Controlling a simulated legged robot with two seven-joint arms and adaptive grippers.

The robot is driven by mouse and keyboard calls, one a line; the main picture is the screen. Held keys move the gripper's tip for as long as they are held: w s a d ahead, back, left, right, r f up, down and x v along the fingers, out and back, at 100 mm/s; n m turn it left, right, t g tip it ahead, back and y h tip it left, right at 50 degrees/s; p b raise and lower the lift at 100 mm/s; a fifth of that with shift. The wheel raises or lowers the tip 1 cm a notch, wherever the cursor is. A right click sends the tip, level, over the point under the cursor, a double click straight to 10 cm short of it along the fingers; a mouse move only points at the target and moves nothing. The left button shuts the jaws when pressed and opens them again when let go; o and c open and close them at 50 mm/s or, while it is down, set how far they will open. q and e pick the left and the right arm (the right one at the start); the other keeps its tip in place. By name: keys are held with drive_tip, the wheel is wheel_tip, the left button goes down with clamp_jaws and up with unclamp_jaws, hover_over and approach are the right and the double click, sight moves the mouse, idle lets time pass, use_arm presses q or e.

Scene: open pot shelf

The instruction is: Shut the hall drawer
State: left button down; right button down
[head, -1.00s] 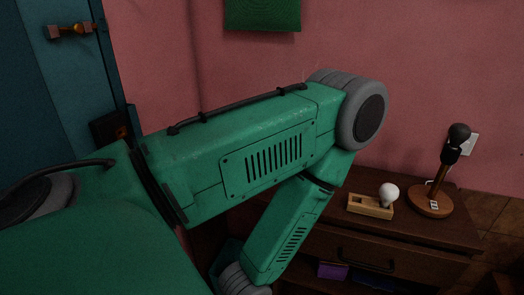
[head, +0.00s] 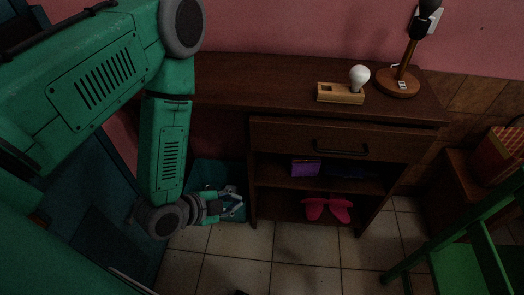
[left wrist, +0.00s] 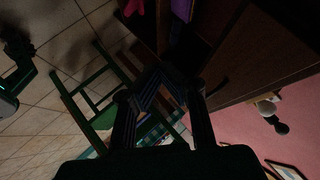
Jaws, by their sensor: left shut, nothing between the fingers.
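The hall drawer (head: 290,137) is the dark brown front with a dark bar handle (head: 341,151), just below the top of the wooden cabinet (head: 240,85). I cannot tell clearly how far the drawer stands out. My left gripper (head: 236,203) is low, left of the cabinet and below the drawer's height, apart from the handle. Its fingers are shut and empty.
Purple box (head: 305,168) and pink item (head: 327,208) are on lower shelves. A teal bin (head: 226,175) is behind my gripper; a green chair (head: 470,265) is right.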

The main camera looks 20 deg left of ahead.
use_arm(q)
drive_tip(key=w+m+t+h+b, duration=0.2)
drive_tip(key=w+m+t+b, duration=0.1)
drive_tip(key=m, duration=0.2)
drive_tip(key=m+t+h+b, duration=0.1)
drive_tip(key=m+t+b, duration=0.2)
drive_tip(key=m+t, duration=0.1)
approach(278, 141)
drive_tip(key=d, duration=0.3)
drive_tip(key=w, duration=0.6)
drive_tip(key=shift+a+f+b, duration=0.15)
drive_tip(key=shift+a+b, duration=0.05)
drive_tip(key=shift+b, duration=0.15)
drive_tip(key=shift+w+d, duration=0.15)
